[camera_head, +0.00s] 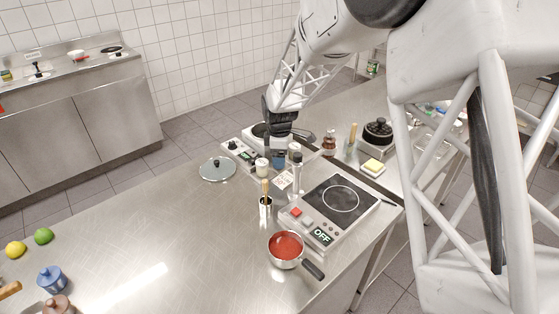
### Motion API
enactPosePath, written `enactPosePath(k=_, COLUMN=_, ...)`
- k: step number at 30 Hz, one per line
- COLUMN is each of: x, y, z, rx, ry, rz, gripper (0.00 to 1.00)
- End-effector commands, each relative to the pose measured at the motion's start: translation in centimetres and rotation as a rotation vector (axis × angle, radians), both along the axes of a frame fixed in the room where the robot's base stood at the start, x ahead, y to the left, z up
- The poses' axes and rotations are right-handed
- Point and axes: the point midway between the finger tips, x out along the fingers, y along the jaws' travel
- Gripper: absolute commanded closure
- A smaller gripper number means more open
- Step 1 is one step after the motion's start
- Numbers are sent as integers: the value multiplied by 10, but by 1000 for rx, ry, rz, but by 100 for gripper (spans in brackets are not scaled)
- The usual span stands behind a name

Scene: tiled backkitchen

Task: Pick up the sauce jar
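My gripper (279,150) is a dark shape at the end of my white arm, pointing down over the middle of the steel counter. Its fingertips are small and crowded by things around them, so I cannot tell whether they are open or shut. A small brown jar or bottle (329,147) with a pale label stands to the right of the gripper, apart from it. A small jar with a pale top (262,168) stands just left of and in front of the gripper. I cannot tell for sure which of these is the sauce jar.
A hot plate (335,199) marked OFF and a pot of red sauce (286,248) are in front. A glass lid (218,169) lies left. A black-topped pot (378,132) and a yellow sponge (373,166) are right. The left-centre counter (150,220) is clear.

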Motion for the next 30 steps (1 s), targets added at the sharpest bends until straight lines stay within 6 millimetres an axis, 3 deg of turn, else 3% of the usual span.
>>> enactPosePath(k=1, x=0, y=0, z=0, rx=0, ry=0, rz=0, gripper=40)
enactPosePath(k=9, x=0, y=0, z=0, rx=0, ry=0, rz=0, gripper=81)
enactPosePath(k=20, x=0, y=0, z=4, rx=0, ry=-1, rz=0, gripper=81)
enactPosePath(k=30, x=0, y=0, z=41, rx=1, ry=-3, rz=0, gripper=81)
